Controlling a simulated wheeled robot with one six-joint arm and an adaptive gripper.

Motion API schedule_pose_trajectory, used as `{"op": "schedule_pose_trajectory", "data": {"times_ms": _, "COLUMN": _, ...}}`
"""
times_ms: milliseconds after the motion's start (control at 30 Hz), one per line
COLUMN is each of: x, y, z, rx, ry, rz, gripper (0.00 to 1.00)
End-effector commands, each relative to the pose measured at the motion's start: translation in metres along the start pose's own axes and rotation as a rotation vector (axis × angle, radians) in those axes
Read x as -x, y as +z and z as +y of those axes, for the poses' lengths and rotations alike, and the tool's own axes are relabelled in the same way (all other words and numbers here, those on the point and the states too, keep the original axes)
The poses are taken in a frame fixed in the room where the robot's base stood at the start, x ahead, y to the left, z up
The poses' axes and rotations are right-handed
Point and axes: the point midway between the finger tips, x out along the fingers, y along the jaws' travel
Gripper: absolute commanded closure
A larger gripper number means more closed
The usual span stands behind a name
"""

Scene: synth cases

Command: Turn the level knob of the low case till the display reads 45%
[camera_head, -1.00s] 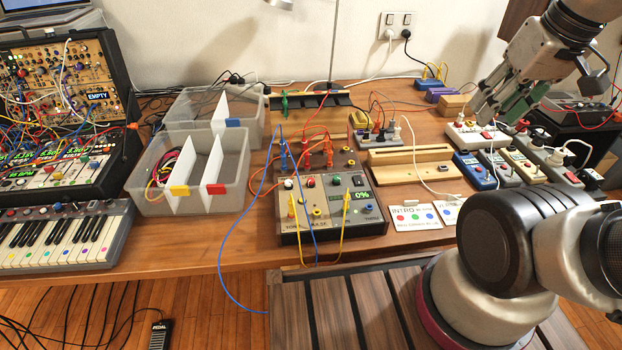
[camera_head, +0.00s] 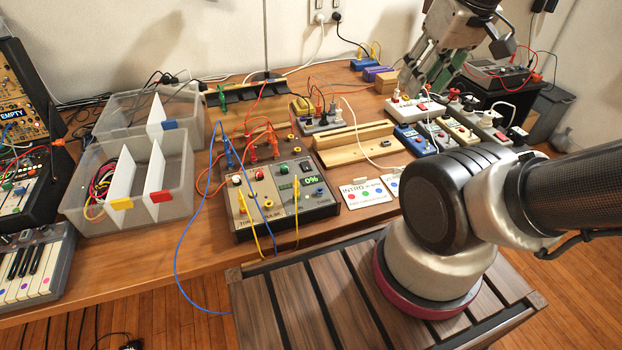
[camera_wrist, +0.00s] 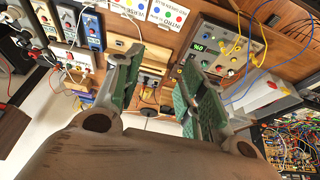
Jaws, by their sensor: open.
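The low case (camera_head: 330,209) stands near the table's front edge in the head view, with jacks, knobs and a small green display (camera_head: 311,180) that reads 0%. Orange, blue and yellow plugs sit in it. I cannot tell for sure which knob is the level knob. In the wrist view the low case (camera_wrist: 228,62) appears upside down at upper right, its display (camera_wrist: 197,47) lit. My gripper (camera_head: 424,82) is open and empty, raised at the back right, well away from the low case. Its green-padded fingers (camera_wrist: 160,72) are spread in the wrist view.
Clear bins with dividers (camera_head: 185,160) stand left of the case. A wooden block (camera_head: 355,143), power strips (camera_head: 420,110) and blue boxes are to the right. An intro card (camera_head: 366,192) lies beside the case. Loose cables hang over the front edge.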

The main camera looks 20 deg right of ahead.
Motion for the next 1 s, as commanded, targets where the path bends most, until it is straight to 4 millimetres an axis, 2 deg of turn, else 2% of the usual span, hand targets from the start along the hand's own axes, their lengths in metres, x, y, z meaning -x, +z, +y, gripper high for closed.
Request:
{"op": "schedule_pose_trajectory", "data": {"times_ms": 300, "x": -0.001, "y": -0.001, "z": -0.004, "rx": 0.018, "ry": -0.007, "rz": -0.004, "gripper": 0.6}}
{"op": "schedule_pose_trajectory", "data": {"times_ms": 467, "x": -0.031, "y": -0.006, "z": -0.026, "rx": 0.118, "ry": -0.037, "rz": -0.135, "gripper": 0.6}}
{"op": "schedule_pose_trajectory", "data": {"times_ms": 667, "x": -0.085, "y": -0.033, "z": -0.08, "rx": 0.316, "ry": -0.065, "rz": -0.348, "gripper": 0.6}}
{"op": "schedule_pose_trajectory", "data": {"times_ms": 800, "x": -0.133, "y": -0.051, "z": -0.128, "rx": 0.535, "ry": -0.093, "rz": -0.446, "gripper": 0.6}}
{"op": "schedule_pose_trajectory", "data": {"times_ms": 1000, "x": -0.206, "y": -0.062, "z": -0.199, "rx": 0.898, "ry": -0.161, "rz": -0.52, "gripper": 0.6}}
